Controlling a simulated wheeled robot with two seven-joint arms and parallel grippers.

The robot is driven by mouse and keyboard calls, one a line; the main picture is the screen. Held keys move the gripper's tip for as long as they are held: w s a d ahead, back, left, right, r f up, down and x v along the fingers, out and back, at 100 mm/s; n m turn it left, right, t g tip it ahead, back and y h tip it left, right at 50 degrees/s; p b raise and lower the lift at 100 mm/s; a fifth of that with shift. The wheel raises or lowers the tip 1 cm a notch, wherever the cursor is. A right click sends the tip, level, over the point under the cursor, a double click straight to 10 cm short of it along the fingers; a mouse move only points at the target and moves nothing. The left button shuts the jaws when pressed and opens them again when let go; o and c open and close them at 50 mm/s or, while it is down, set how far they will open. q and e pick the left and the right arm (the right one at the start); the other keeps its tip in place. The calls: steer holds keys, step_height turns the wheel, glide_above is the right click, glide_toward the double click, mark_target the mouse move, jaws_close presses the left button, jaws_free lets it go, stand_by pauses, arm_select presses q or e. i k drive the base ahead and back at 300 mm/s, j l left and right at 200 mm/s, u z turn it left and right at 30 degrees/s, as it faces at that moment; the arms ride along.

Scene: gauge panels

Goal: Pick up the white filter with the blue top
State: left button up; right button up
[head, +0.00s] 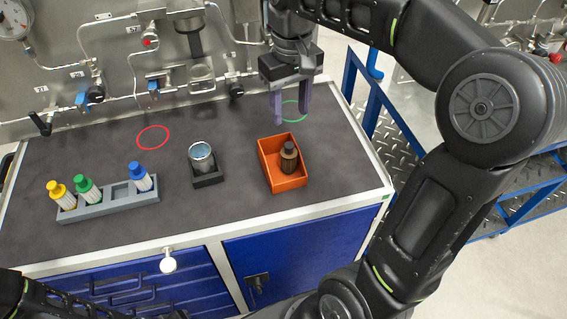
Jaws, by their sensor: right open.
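The white filter with the blue top (141,179) stands upright, slightly tilted in view, in the right part of a grey rack (108,204) at the left front of the workbench. My right gripper (291,106) is open and empty, pointing down above the back right of the bench, near the green ring. It is well to the right of the filter and apart from it. Of my left arm, only a dark part shows at the bottom left corner; its gripper is out of view.
A yellow-topped filter (61,194) and a green-topped filter (88,191) share the rack. A metal cup (201,157) sits in a black holder. An orange bin (288,183) holds a dark bottle (289,157). A gauge panel with pipes (110,60) stands behind. The red ring (153,138) is empty.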

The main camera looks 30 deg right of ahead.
mark_target(138, 174)
steer(key=k, duration=1)
